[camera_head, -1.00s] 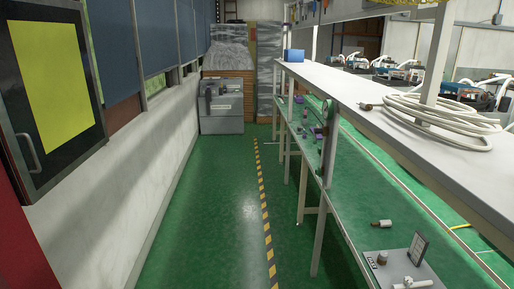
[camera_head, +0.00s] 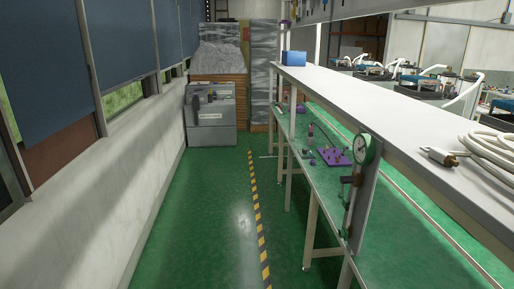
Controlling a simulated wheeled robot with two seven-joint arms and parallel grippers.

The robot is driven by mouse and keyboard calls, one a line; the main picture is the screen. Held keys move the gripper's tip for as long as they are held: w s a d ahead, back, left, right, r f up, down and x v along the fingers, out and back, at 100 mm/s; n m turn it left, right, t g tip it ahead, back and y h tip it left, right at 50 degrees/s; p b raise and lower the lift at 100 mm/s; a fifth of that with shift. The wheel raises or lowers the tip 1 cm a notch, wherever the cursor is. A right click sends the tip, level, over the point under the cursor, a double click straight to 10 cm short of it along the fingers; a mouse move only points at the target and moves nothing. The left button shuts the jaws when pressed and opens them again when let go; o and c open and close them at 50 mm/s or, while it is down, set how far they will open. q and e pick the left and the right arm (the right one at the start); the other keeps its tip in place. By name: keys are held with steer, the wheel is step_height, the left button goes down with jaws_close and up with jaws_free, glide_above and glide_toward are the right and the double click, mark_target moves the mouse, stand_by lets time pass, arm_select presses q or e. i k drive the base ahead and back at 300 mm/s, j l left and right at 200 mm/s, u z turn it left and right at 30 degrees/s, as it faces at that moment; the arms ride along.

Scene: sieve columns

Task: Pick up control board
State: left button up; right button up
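A flat purple board (camera_head: 333,157) with small parts on it lies on the green lower shelf (camera_head: 400,223) of the long bench, right of the middle of the head view. It is small here, and I cannot tell for sure whether it is the control board. Neither of my grippers is in view.
The white upper shelf (camera_head: 385,108) overhangs the green one and carries a blue box (camera_head: 294,58) and a coiled white cable (camera_head: 492,152). A round gauge (camera_head: 364,149) stands by the bench edge. The green aisle floor (camera_head: 200,220) is clear up to a grey machine (camera_head: 211,115).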

mark_target(304, 153)
steer(key=i+z, duration=0.1)
steer(key=i, duration=0.75)
steer(key=i+j, duration=0.15)
steer(key=i, duration=0.65)
steer(key=z, duration=0.05)
